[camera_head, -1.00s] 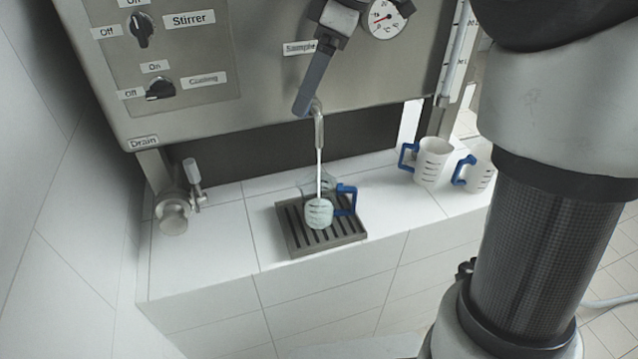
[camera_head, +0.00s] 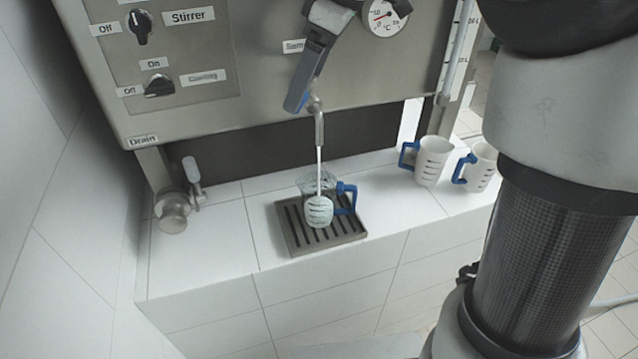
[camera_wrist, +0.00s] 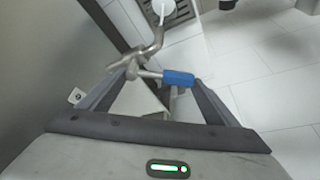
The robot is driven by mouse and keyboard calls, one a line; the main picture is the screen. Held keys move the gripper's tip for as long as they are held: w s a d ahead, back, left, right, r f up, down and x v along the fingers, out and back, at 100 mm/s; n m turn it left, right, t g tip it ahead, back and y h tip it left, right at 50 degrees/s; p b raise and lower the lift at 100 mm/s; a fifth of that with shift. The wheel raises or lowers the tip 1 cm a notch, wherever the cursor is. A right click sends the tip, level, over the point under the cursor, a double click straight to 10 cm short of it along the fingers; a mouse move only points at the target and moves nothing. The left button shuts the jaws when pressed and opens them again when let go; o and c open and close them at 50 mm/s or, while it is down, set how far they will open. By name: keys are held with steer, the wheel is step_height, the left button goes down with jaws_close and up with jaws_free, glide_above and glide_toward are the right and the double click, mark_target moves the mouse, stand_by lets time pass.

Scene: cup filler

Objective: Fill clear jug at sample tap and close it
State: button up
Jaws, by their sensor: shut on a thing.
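The clear jug (camera_head: 319,210) with a blue handle stands upright on the drip tray (camera_head: 290,243) under the sample tap. It holds pale liquid in its lower part; the exact level is hard to read. A thin stream runs from the tap spout (camera_head: 319,128) into the jug. My gripper (camera_head: 300,100) is at the tap in the head view, in front of the panel. In the wrist view my gripper (camera_wrist: 165,76) has its fingers around the tap's lever with the blue grip (camera_wrist: 178,78). The finger contact is partly hidden.
Two white cups with blue handles, one left (camera_head: 432,162) and one right (camera_head: 482,168), stand on the tiled ledge at the right. A drain valve (camera_head: 173,213) is at the left. A gauge (camera_head: 383,16) and two knobs are on the panel.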

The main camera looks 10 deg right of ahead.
steer(key=shift+a+m+t, duration=0.3)
steer(key=shift+a+m, duration=0.1)
steer(key=shift+m, duration=0.6)
steer(key=m, duration=0.1)
steer(key=w+a+m+t+h, duration=0.1)
steer(key=m, duration=0.1)
steer(key=shift+a, duration=0.1)
steer(key=shift+m, duration=0.3)
steer(key=shift+w+a+m+h, duration=0.2)
steer(key=shift+m+h, duration=0.2)
steer(key=shift+m, duration=0.2)
stand_by(5.7)
